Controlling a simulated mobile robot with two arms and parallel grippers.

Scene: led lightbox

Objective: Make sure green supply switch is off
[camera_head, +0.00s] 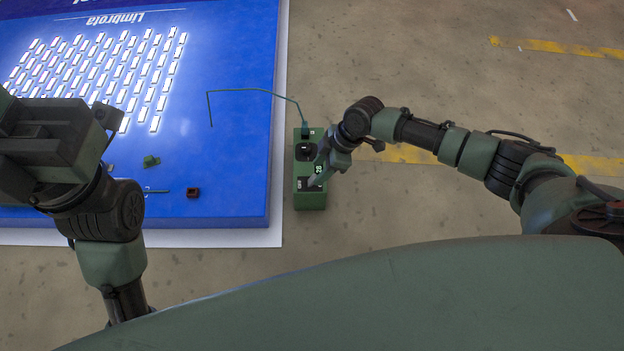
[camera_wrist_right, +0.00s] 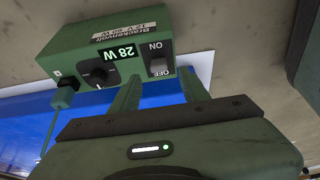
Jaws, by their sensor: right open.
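The green supply (camera_head: 311,200) is a box on the floor beside the blue panel's right edge. It fills the upper left of the right wrist view (camera_wrist_right: 75,45), with a dark knob, a "28 W" readout and a rocker switch (camera_wrist_right: 159,66) between the words ON and OFF. I cannot tell which side of the rocker is pressed. My right gripper (camera_head: 319,172) is at the supply's right side; in its wrist view (camera_wrist_right: 158,88) the fingers are apart and empty, with tips close to the switch end. My left gripper (camera_head: 50,140) is over the panel; its fingertips are unclear.
The blue panel (camera_head: 230,190) lies on a white base, with rows of bright white LED strips (camera_head: 110,75). A thin green cable (camera_head: 250,90) runs to the supply's far end. A small green piece (camera_head: 151,161) and dark red block (camera_head: 193,192) lie on the panel.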

